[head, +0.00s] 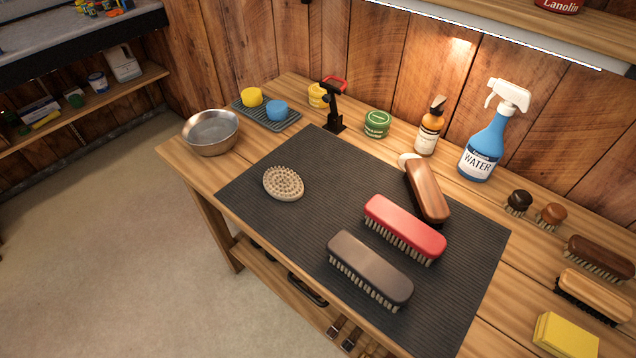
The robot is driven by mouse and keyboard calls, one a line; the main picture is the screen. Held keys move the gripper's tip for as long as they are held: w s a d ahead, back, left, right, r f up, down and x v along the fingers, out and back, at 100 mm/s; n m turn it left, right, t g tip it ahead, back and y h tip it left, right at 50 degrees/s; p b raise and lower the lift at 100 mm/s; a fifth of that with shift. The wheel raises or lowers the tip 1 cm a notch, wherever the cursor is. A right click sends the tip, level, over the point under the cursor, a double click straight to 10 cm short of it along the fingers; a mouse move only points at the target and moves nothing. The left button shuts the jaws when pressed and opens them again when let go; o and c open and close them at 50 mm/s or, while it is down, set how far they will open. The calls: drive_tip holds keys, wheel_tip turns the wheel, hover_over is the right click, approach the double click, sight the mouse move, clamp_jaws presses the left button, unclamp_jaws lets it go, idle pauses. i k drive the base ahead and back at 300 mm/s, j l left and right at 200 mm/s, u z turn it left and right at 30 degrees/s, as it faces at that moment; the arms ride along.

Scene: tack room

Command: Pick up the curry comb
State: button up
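The curry comb (283,183) looks like a beige oval pad covered in short nubs. It lies on the left part of the dark ribbed mat (300,240) on the wooden table, nubs facing up, with clear mat around it. My gripper is not in the head view, so its place relative to the comb cannot be seen.
A red brush (404,226), a dark brush (369,268) and a brown brush (427,191) lie on the mat's right half. A metal bowl (211,132) stands left of the comb. A black stand (332,108), green tin (377,123) and blue spray bottle (484,146) stand behind.

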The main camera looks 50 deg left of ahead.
sight(281, 184)
drive_tip(key=j+z, duration=0.3)
drive_tip(key=j, duration=0.3)
drive_tip(key=k+j+z, duration=0.1)
drive_tip(key=j+z, duration=0.25)
drive_tip(key=j, duration=0.2)
drive_tip(key=k+j, duration=0.1)
drive_tip(key=j, duration=0.35)
drive_tip(key=k+j, duration=0.1)
drive_tip(key=j, duration=0.4)
drive_tip(key=k+j+z, duration=0.1)
drive_tip(key=j, duration=0.35)
drive_tip(key=k+j, duration=0.1)
drive_tip(key=j, duration=0.4)
drive_tip(key=k+j, duration=0.1)
drive_tip(key=j, duration=0.35)
drive_tip(key=k+j+z, duration=0.1)
drive_tip(key=j, duration=0.35)
drive_tip(key=k+j, duration=0.15)
drive_tip(key=j, duration=0.3)
drive_tip(key=k+j, duration=0.1)
drive_tip(key=j, duration=0.35)
drive_tip(key=z, duration=0.05)
